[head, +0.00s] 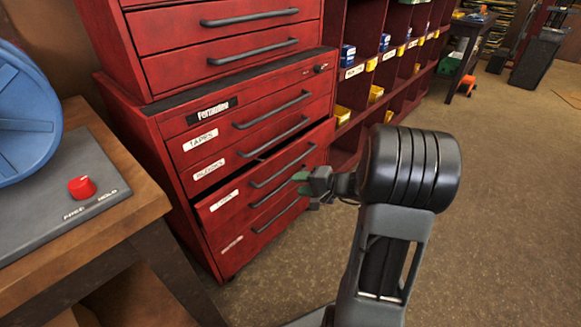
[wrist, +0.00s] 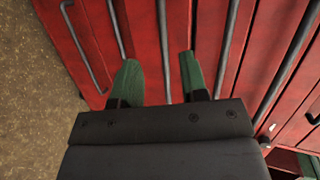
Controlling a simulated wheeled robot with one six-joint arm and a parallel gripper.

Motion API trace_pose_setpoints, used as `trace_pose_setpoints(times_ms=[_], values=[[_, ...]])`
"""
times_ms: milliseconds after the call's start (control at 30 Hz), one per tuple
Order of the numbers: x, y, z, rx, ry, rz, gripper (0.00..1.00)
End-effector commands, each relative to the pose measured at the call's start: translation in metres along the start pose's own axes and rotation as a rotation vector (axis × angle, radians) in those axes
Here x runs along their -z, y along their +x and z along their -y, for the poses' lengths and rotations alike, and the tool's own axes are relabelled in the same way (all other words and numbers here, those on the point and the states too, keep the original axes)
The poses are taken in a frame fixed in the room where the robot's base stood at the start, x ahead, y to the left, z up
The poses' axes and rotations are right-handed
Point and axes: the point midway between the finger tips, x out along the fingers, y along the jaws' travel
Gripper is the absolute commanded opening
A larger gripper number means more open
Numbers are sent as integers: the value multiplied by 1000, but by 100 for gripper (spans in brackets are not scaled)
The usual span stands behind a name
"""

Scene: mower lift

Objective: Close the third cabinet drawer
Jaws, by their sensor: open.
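The red cabinet (head: 160,130) has several labelled drawers. Its third drawer (head: 225,204), counted from the top of the lower section, stands slightly out, with a dark gap along its upper edge. The third drawer's handle (head: 283,167) runs along its front. My gripper (head: 302,182) is open, with green fingertips near the right end of that drawer front. In the wrist view, my open gripper (wrist: 158,60) faces the red fronts, with one dark handle (wrist: 164,50) showing between the fingers. I cannot tell whether the fingers touch anything.
A wooden bench (head: 110,235) with a grey panel and red knob stands at the left. Red shelves (head: 375,100) with small bins stand right of the cabinet. The brown floor (head: 500,200) at the right is clear.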

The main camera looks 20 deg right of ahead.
Motion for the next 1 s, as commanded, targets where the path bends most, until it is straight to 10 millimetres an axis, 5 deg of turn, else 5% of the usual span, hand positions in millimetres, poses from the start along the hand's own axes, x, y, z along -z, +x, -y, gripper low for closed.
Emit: trace_pose_setpoints(times_ms=[133,367,1000], values=[[46,-17,-18,106,47,-173,40],[74,-18,-27,158,61,-276,40],[104,85,-11,159,62,-276,40]])
